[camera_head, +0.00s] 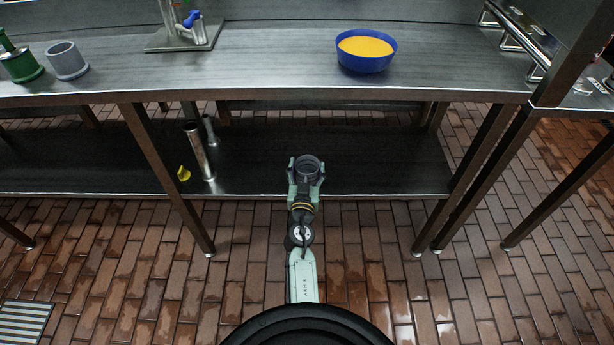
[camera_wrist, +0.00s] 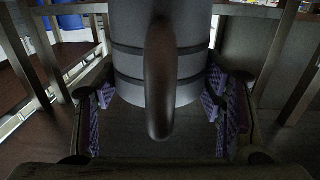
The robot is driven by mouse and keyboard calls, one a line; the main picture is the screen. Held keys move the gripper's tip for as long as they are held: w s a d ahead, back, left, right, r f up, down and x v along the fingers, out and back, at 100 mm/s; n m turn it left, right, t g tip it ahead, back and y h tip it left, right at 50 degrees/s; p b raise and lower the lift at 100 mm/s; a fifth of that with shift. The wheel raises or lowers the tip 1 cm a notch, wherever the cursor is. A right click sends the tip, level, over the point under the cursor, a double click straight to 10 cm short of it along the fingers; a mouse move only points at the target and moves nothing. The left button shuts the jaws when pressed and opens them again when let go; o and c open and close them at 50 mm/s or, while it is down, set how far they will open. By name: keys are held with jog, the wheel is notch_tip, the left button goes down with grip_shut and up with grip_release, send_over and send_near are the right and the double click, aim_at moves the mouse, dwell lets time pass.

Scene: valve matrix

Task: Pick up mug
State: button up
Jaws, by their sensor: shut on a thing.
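The mug (camera_head: 308,165) is dark grey and round, and I see its open top in the head view. In the wrist view the mug (camera_wrist: 190,70) is large and close, with dark bands around it and its handle turned towards the camera. My gripper (camera_head: 306,178) is shut on the mug, with a finger on each side of it. The purple finger pads also show in the wrist view (camera_wrist: 160,110), left and right of the mug's lower part. The mug is upright, at the lower shelf's front part in the head view; I cannot tell its height above the shelf.
The lower metal shelf (camera_head: 375,170) lies under a steel counter (camera_head: 270,60). A blue bowl (camera_head: 366,62) with orange contents stands on the counter, with a grey cup (camera_head: 66,60) at left. Table legs (camera_head: 165,175) flank the opening.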

jog(key=c, duration=0.3)
